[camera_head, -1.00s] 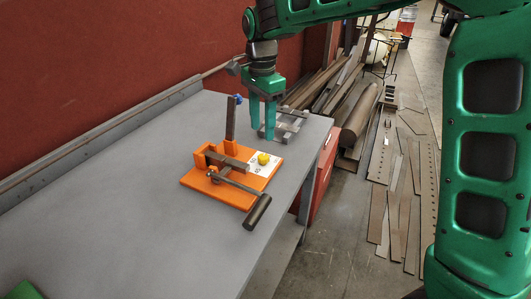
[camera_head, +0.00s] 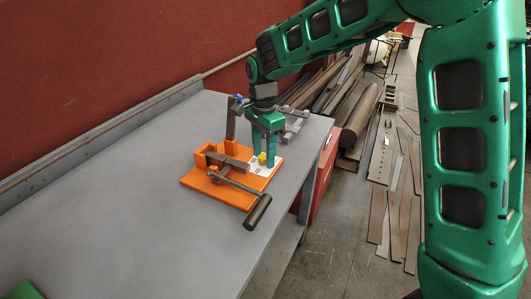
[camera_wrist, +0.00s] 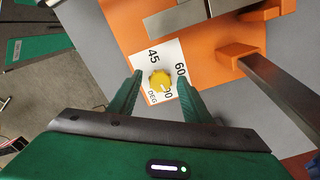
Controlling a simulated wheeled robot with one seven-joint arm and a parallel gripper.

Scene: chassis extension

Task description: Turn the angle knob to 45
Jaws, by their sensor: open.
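The yellow angle knob (camera_wrist: 161,81) sits on a white dial plate (camera_wrist: 150,58) marked 45, 60 and a partly hidden 90, with DEG beside it. In the head view the knob (camera_head: 262,159) is on the right part of the orange base (camera_head: 215,190). My gripper (camera_wrist: 160,84) is open, with one green finger on each side of the knob. In the head view my gripper (camera_head: 264,156) points down over the dial plate. I cannot tell whether the fingers touch the knob.
A dark upright post (camera_head: 231,118) with a blue top stands close left of my gripper. A metal bar and a lever with a dark handle (camera_head: 257,212) lie across the base. A grey metal piece (camera_head: 293,122) lies behind.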

